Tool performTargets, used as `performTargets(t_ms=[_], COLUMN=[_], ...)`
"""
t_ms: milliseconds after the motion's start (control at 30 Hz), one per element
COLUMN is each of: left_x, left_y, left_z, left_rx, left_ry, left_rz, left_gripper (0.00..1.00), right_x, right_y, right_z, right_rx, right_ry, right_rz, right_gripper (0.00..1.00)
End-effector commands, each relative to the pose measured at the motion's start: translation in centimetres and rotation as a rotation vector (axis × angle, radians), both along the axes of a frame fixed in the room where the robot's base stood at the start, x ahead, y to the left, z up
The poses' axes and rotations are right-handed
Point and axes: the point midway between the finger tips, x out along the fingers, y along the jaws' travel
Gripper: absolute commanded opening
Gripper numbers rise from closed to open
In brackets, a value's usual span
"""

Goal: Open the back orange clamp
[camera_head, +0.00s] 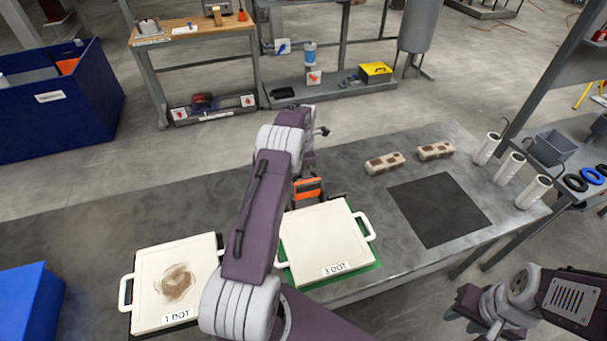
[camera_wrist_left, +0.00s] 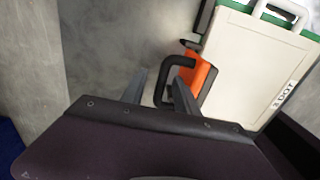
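The back orange clamp (camera_head: 308,187) stands at the rear edge of the white plate marked "3 DOT" (camera_head: 325,240), partly behind my left arm. In the left wrist view the clamp's orange body (camera_wrist_left: 203,72) and black bent handle (camera_wrist_left: 178,64) show beside the plate (camera_wrist_left: 253,65). My left gripper (camera_wrist_left: 160,85) is open, its fingers apart; the handle's bent end lies between them. I cannot tell whether it touches either finger. In the head view my left arm hides these fingers. My right gripper (camera_head: 480,305) is at the lower right, away from the plates; its fingers are unclear.
A white plate marked "1 DOT" (camera_head: 165,285) with a brown stain lies at the left. A dark mat (camera_head: 440,208), two patterned blocks (camera_head: 384,162) and several white rolls (camera_head: 510,168) are on the right of the table. The table's left rear is clear.

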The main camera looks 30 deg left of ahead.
Motion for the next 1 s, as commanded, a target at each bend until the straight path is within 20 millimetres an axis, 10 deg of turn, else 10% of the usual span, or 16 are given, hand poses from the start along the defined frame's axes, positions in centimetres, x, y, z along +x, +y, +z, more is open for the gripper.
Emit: performTargets(t_ms=[500, 1000], left_x=[0.0, 0.0], left_y=[0.0, 0.0], left_z=[6.9, 6.8], left_rx=[0.0, 0.0], left_ry=[0.0, 0.0], left_rz=[0.0, -0.001], left_gripper=[0.36, 0.36], right_x=[0.0, 0.0], right_y=[0.0, 0.0], right_z=[5.3, 5.1], right_rx=[0.0, 0.0], right_ry=[0.0, 0.0], right_rz=[0.0, 0.0], right_gripper=[0.36, 0.36])
